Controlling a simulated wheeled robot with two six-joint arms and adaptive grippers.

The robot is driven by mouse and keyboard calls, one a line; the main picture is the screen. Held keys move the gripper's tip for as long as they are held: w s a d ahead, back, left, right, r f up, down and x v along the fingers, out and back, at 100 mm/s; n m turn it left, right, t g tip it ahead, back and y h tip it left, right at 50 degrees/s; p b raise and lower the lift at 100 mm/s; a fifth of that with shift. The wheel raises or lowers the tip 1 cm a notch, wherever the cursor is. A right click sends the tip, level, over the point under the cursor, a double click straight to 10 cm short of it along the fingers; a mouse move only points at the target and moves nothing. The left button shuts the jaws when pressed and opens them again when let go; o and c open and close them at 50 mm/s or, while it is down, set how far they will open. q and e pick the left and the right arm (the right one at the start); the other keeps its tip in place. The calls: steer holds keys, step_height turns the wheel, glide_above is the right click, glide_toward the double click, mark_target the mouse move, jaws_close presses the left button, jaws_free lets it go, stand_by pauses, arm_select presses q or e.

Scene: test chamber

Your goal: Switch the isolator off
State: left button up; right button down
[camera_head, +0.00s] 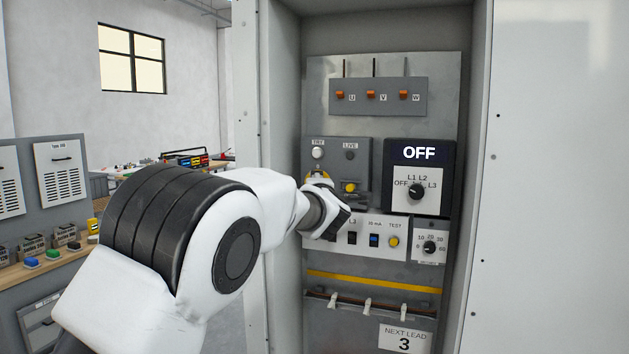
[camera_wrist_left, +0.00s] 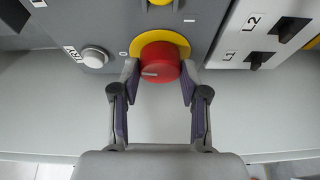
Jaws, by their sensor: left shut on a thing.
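The isolator is a red knob (camera_wrist_left: 160,66) on a round yellow plate (camera_wrist_left: 174,39), seen in the left wrist view. My left gripper (camera_wrist_left: 159,71) has one finger on each side of the knob and is shut on it. The knob's white mark points left in that view, on the side where a 0 label (camera_wrist_left: 123,53) is printed. In the head view, my left arm hides most of the isolator; only a bit of its yellow plate (camera_head: 318,174) shows. My right gripper is not in view.
An open cabinet holds the panel. A display (camera_head: 419,153) reads OFF above a selector dial (camera_head: 416,191). A switch strip (camera_head: 374,237) lies just below. A bench (camera_head: 50,258) stands left.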

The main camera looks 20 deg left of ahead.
arm_select(q)
steer(key=shift+r+n+g+h+p, duration=0.3)
steer(key=shift+n+p, duration=0.35)
steer(key=shift+n, duration=0.35)
steer(key=o, duration=1.1)
steer(key=shift+w, duration=0.1)
steer(key=shift+o, duration=0.2)
steer(key=shift+w+d+f, duration=0.1)
steer(key=shift+f, duration=0.05)
